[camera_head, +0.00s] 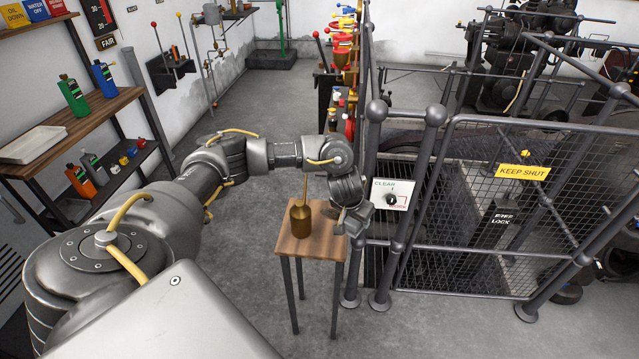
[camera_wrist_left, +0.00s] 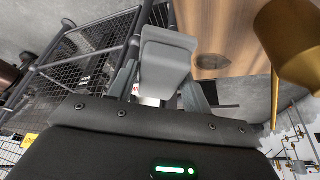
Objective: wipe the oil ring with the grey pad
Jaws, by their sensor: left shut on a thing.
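My left gripper (camera_head: 352,222) is at the right edge of a small wooden-topped table (camera_head: 294,250). In the left wrist view it is shut on a grey pad (camera_wrist_left: 166,58), which sticks out past the fingers. A dark oval oil ring (camera_wrist_left: 212,62) lies on the table's wood, beside the pad and apart from it in that picture. A brass oil can (camera_head: 301,222) with a thin upright spout stands on the table, left of the gripper; it also shows in the left wrist view (camera_wrist_left: 290,45). Whether the pad touches the table cannot be told. My right gripper is not in view.
A mesh cage with a "KEEP SHUT" sign (camera_head: 522,171) and a CLEAR switch plate (camera_head: 391,195) stand close to the right of the table. A shelf (camera_head: 75,130) with bottles and a white tray (camera_head: 33,144) is at left. Floor left of the table is free.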

